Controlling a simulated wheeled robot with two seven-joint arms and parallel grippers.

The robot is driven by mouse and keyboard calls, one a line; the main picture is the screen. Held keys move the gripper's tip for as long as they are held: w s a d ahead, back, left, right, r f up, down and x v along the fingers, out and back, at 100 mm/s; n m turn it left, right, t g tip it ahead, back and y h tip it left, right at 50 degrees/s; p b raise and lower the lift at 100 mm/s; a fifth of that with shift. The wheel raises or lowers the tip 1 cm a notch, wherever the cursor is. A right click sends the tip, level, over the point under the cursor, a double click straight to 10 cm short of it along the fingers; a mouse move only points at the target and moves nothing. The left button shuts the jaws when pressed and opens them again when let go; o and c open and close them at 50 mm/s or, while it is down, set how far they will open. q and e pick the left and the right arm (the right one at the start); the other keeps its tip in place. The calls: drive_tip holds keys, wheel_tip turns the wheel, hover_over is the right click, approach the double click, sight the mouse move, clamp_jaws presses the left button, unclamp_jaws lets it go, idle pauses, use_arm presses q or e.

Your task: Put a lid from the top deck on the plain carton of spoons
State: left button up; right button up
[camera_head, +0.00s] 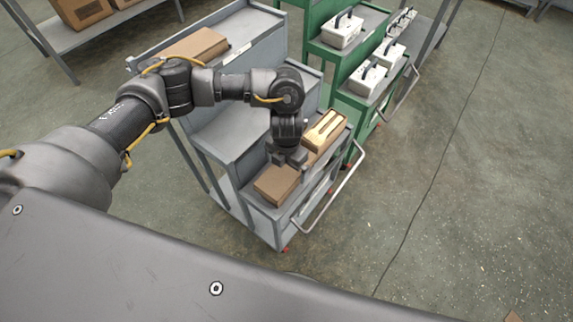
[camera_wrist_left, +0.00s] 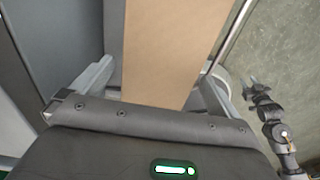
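A brown cardboard box with a flat closed top (camera_head: 276,184) lies at the near end of the grey cart's front deck. Behind it on that deck stands an open carton of pale wooden spoons (camera_head: 323,131). A flat brown cardboard piece (camera_head: 195,46), perhaps a lid or lids, lies on the cart's top deck. My left gripper (camera_head: 290,160) points down over the far end of the closed box. In the left wrist view its fingers (camera_wrist_left: 157,80) are spread on either side of brown cardboard (camera_wrist_left: 168,50), with a gap on the left. My right gripper (camera_wrist_left: 249,84) shows small there.
The grey cart has stepped decks; its middle deck (camera_head: 225,135) is bare. A metal handle rail (camera_head: 335,190) runs along the front. A green cart (camera_head: 350,100) with white caddies (camera_head: 368,78) adjoins it. A shelf with boxes (camera_head: 80,12) stands at back left.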

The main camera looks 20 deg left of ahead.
sight(286, 169)
use_arm(q)
drive_tip(key=shift+r, duration=0.2)
drive_tip(key=shift+r+p, duration=0.55)
drive_tip(key=shift+p, duration=0.15)
wheel_tip(286, 169, up, 12)
drive_tip(key=shift+f+p, duration=0.15)
drive_tip(key=shift+p, duration=0.2)
use_arm(e)
drive_tip(key=s+d+f, duration=0.1)
drive_tip(key=s+d, duration=0.2)
drive_tip(key=s, duration=0.3)
drive_tip(key=shift+s+d+f+g, duration=0.25)
drive_tip(key=shift+f+g, duration=0.05)
drive_tip(key=shift+f, duration=0.1)
drive_tip(key=shift+r, duration=0.1)
